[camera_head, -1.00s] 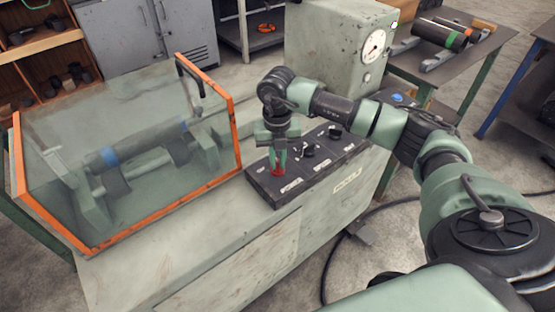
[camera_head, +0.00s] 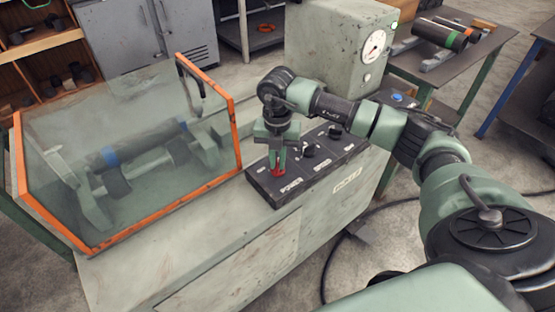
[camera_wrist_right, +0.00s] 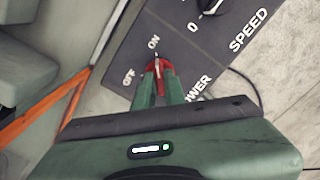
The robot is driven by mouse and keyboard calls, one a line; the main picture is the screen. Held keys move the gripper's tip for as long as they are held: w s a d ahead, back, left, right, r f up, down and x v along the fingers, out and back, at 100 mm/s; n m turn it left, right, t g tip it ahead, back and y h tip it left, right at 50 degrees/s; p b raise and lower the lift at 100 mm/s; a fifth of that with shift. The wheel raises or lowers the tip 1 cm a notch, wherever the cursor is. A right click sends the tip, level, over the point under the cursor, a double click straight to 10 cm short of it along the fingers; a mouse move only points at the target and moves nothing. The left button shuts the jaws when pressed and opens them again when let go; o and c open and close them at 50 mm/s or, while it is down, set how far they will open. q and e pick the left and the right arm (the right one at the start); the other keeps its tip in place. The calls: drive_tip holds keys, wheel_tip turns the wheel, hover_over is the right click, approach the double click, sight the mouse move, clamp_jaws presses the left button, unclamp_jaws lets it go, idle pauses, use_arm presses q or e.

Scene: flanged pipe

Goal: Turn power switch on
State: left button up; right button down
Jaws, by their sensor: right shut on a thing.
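The power switch is a red rotary knob (camera_wrist_right: 166,72) on the sloped black control panel (camera_head: 315,165). It also shows in the head view (camera_head: 277,171) at the panel's near left end. In the right wrist view its pointer is toward the ON label, away from OFF. My right gripper (camera_head: 277,165) points down onto the knob. Its two green fingers (camera_wrist_right: 160,85) are shut on it and hide part of it. My left gripper is not in view.
The orange-framed clear enclosure (camera_head: 237,130) stands left of the panel, with a pipe inside. A black SPEED knob (camera_wrist_right: 208,6) sits beside the switch.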

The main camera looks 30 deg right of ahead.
sight(278, 163)
drive_tip(key=c, duration=1.5)
unclamp_jaws()
drive_tip(key=shift+w+r, duration=0.15)
wheel_tip(278, 163, up, 8)
drive_tip(key=shift+f+b, duration=0.15)
drive_tip(key=shift+b, duration=0.4)
